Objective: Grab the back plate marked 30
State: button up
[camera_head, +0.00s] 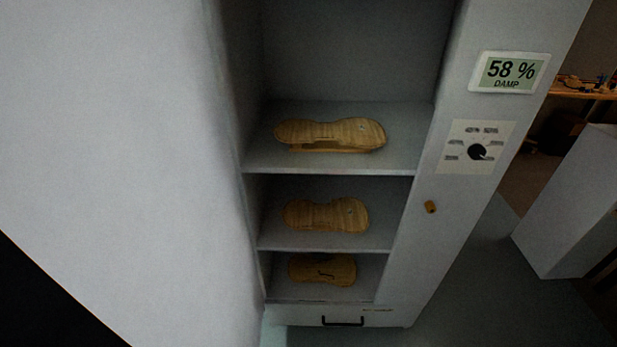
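Three wooden violin plates lie on separate shelves of a grey cabinet. The top plate (331,132) rests raised on a small wooden support. The middle plate (327,214) lies on the shelf below. The lowest plate (322,269) bears a dark mark that I cannot make out. Any small markings on the other plates are too small to read, so I cannot tell which is the back plate marked 30. My gripper is not in view.
A display (509,72) on the cabinet's right post reads 58 % DAMP. A drawer with a black handle (343,321) is at the bottom. A large pale panel (110,120) fills the left.

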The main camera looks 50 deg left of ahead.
aim_at(348, 215)
jog(key=u, duration=1.75)
jog(key=i, duration=1)
